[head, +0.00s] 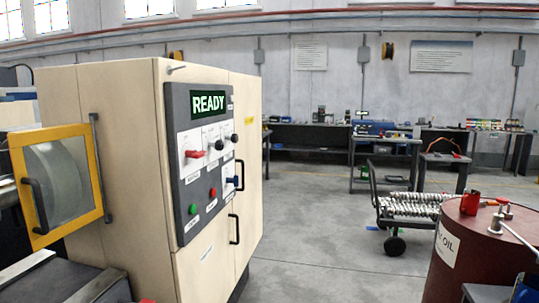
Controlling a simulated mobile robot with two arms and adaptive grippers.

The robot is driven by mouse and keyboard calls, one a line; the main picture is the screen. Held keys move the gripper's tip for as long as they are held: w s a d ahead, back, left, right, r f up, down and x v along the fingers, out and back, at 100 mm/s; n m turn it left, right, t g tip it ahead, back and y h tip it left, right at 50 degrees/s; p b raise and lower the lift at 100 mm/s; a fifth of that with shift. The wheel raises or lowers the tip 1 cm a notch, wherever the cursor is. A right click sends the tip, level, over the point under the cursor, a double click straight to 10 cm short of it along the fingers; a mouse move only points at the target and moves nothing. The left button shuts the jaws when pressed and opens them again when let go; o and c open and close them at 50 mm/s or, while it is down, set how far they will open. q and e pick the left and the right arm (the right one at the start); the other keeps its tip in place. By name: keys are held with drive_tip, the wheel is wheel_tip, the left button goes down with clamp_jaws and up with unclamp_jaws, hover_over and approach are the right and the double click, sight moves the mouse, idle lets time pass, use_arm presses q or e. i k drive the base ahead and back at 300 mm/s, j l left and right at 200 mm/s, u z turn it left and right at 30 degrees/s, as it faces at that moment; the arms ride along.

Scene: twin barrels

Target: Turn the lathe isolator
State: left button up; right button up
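A tall cream lathe cabinet (120,150) stands at the left. Its grey control panel (186,111) carries a green lit "READY" display (209,103). Below the display, a red switch handle (196,153) sticks out roughly level from a white plate. The labels are too small to read, so I cannot tell by name which switch is the isolator. Neither of my grippers can be made out in this view.
A yellow-framed guard (103,180) projects from the cabinet's left side. Green (193,209) and red (212,192) buttons sit low on the panel. A dark red oil barrel (480,262) stands front right, before a wheeled cart (383,215). Grey floor (310,240) between cabinet and barrel is clear.

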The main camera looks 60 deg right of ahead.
sight(194, 154)
drive_tip(key=k+z, duration=0.1)
drive_tip(key=z, duration=1.25)
